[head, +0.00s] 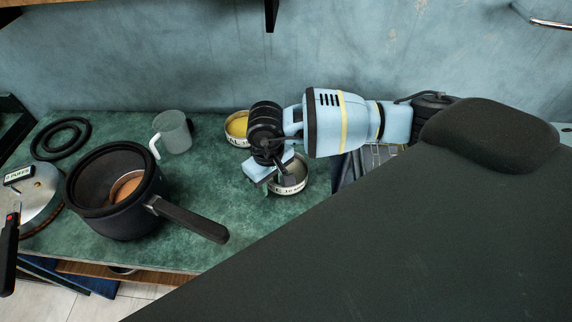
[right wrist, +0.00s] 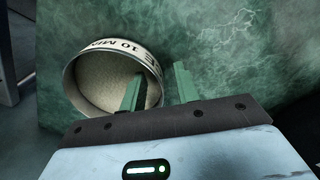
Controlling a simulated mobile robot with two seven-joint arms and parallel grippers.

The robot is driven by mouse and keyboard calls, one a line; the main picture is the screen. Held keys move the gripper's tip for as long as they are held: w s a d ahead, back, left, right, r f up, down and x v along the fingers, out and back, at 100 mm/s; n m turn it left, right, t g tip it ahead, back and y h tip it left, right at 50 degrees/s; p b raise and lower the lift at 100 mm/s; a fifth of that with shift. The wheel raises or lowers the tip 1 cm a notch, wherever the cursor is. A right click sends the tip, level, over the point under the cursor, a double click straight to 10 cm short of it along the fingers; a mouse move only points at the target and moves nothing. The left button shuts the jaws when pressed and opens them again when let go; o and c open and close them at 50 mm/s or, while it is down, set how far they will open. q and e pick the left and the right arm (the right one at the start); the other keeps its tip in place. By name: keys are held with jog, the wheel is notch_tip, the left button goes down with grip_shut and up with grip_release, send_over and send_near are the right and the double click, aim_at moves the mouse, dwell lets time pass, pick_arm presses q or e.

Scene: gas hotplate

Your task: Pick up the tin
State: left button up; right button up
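A low round tin (head: 289,182) with a white lettered band stands on the green worktop in the head view, partly hidden by my right gripper (head: 277,178). In the right wrist view the tin (right wrist: 100,80) shows its open top and pale inside. My right gripper (right wrist: 160,74) is open, with its two green fingers apart. One finger overlaps the tin's opening and the other is outside, so the near wall lies between them. I cannot tell whether either finger touches it. A second tin (head: 237,124) with yellow contents stands behind. My left gripper is not in view.
A black pot (head: 118,195) with a long handle stands on the green worktop (head: 205,190) at left. A clear jug (head: 173,132), black rings (head: 62,139) and a metal vessel (head: 37,195) are near it. A wire rack (head: 375,157) is right of the tin.

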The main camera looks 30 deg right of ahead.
grip_shut()
jog(key=shift+r, duration=0.15)
notch_tip(320, 180, up, 10)
jog(key=shift+f, duration=0.1)
jog(key=s+r+m, duration=0.2)
jog(key=s, duration=0.3)
jog(key=shift+s, duration=0.35)
dwell(0.5)
